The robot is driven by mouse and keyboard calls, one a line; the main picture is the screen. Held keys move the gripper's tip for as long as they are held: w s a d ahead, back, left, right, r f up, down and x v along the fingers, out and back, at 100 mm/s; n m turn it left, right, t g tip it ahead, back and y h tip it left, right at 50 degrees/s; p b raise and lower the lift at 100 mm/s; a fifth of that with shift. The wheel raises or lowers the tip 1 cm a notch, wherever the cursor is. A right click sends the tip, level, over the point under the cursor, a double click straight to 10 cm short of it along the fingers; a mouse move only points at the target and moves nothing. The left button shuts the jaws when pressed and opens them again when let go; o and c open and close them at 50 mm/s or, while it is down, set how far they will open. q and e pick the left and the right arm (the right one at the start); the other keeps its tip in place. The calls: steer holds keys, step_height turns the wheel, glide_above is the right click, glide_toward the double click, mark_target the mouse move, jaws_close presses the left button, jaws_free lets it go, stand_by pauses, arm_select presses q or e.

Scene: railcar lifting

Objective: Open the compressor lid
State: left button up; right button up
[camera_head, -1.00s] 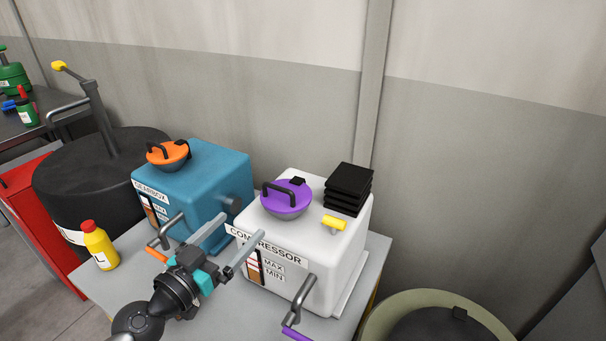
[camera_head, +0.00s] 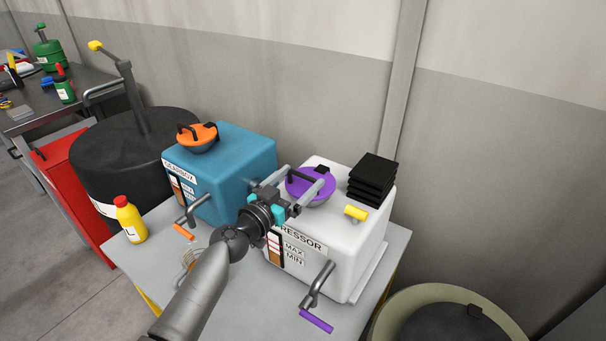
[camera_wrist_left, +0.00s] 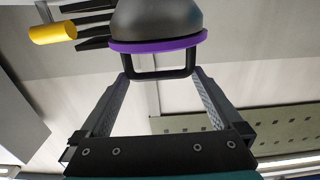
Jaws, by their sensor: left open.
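The white compressor (camera_head: 335,255) stands on the grey table, with its purple round lid (camera_head: 318,186) on top. My left gripper (camera_head: 305,179) is open at the lid, with one finger on each side of the lid's handle. In the left wrist view, the lid's purple rim (camera_wrist_left: 160,46) and dark handle (camera_wrist_left: 160,73) show between the spread fingertips (camera_wrist_left: 160,80). The handle reaches in between the fingertips, with the fingers close beside it; I cannot tell whether they touch it. My right gripper is not in view.
The blue gearbox (camera_head: 240,150) with an orange lid (camera_head: 198,136) stands left of the compressor. Black stacked fins (camera_head: 373,179) and a yellow handle (camera_head: 355,213) are on the compressor's right. A yellow bottle (camera_head: 130,222) stands at the table's left. A crank with a purple grip (camera_head: 316,321) sticks out in front.

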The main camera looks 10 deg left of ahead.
arm_select(q)
steer(key=shift+x, duration=1.1)
jaws_close()
